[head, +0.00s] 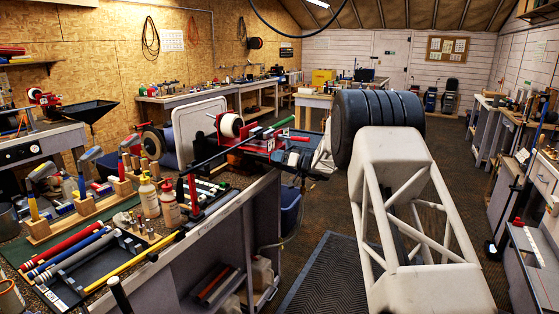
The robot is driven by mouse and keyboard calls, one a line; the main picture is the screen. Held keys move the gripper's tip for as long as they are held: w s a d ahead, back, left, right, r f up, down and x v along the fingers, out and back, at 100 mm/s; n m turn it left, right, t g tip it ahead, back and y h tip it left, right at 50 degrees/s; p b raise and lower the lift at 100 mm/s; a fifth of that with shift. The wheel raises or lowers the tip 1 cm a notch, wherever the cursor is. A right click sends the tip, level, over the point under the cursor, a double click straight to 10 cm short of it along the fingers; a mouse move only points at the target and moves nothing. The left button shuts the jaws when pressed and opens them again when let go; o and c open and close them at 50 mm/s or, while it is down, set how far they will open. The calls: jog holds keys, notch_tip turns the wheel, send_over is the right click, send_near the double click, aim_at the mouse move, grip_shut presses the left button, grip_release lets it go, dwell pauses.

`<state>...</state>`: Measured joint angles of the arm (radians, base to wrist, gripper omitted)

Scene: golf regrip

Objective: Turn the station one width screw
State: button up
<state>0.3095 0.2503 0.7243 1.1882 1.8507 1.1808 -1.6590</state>
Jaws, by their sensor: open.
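A red and blue bench fixture (262,142) stands at the far end of the near bench, with a long dark shaft lying across it and a green-ended piece (284,122) above. I cannot tell which station this is, and I cannot pick out a width screw on it. My arm fills the right middle as a white lattice link and a black ribbed joint. A white part just left of that joint is partly hidden.
The near bench holds red, blue and grey grips (62,246) in a tray, a yellow shaft (133,262), spray bottles (149,196) and tool blocks. Benches line the right wall. The floor around the dark mat (326,278) is clear.

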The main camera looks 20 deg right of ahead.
jog(key=v, duration=0.7)
jog(key=shift+s+d, duration=0.25)
dwell(0.4)
jog(key=s+a+r+g+h, duration=0.1)
jog(key=s+a+r+g, duration=0.2)
jog(key=s+a, duration=0.55)
jog(key=s+a+r+g+h, duration=0.25)
jog(key=s+a+r, duration=0.2)
jog(key=s, duration=0.65)
jog(key=s+a+r+g, duration=0.2)
jog(key=s+a+g, duration=0.2)
jog(key=s+a, duration=0.4)
jog(key=s+f+m+h, duration=0.1)
jog(key=s+h, duration=0.3)
jog(key=s, duration=1.5)
jog(key=s+f+m+h, duration=0.1)
jog(key=s+f+h, duration=0.2)
jog(key=s, duration=1.7)
jog(key=shift+f+m+g+h, duration=0.35)
jog(key=shift+f+m+h, duration=0.05)
jog(key=shift+h, duration=0.85)
